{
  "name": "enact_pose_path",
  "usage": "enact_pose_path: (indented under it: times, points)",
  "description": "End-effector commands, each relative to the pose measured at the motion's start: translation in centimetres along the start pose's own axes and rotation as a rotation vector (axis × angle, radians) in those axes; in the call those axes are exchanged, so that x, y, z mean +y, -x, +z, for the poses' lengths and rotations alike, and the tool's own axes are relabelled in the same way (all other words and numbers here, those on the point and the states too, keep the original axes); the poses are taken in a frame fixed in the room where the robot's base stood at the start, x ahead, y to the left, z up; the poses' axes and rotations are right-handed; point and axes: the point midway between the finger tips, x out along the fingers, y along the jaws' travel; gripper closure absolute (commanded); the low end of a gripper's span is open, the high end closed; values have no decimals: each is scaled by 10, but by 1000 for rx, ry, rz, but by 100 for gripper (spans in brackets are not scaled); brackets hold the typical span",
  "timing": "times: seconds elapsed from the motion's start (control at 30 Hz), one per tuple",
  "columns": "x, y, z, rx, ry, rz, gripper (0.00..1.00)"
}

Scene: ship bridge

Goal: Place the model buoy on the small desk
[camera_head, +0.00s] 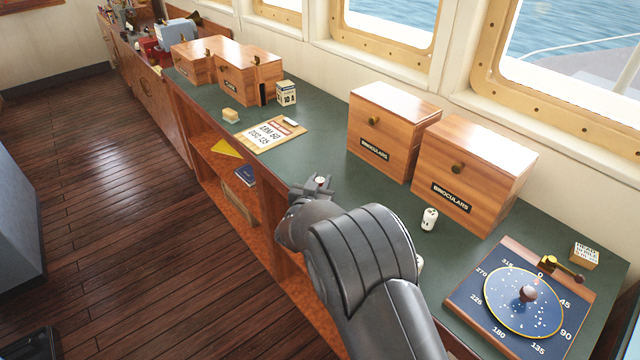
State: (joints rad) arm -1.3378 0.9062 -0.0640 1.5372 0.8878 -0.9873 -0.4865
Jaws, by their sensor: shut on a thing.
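My gripper (318,186) is above the front edge of the long green counter, at the middle of the picture. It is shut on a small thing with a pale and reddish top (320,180). The fingers hide most of it, so I cannot tell for sure that it is the model buoy. No other buoy is clearly seen. I cannot pick out a separate small desk in this view.
The green counter (310,150) runs along the windows. Two binoculars boxes (395,125) stand right of my gripper, with a small white item (429,219) before them. A clipboard (270,134) lies farther back. A blue dial board (520,300) is at lower right. Wooden floor (110,200) is clear.

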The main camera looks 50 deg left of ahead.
Motion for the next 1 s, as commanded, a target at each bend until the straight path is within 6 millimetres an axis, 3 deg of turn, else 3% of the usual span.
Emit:
enact_pose_path:
  times: [0.27,0.7,1.0]
  points:
    - [0,2,-38,3,-4,0,98]
    - [85,9,-90,2,-1,2,98]
    - [115,11,-106,0,-1,1,98]
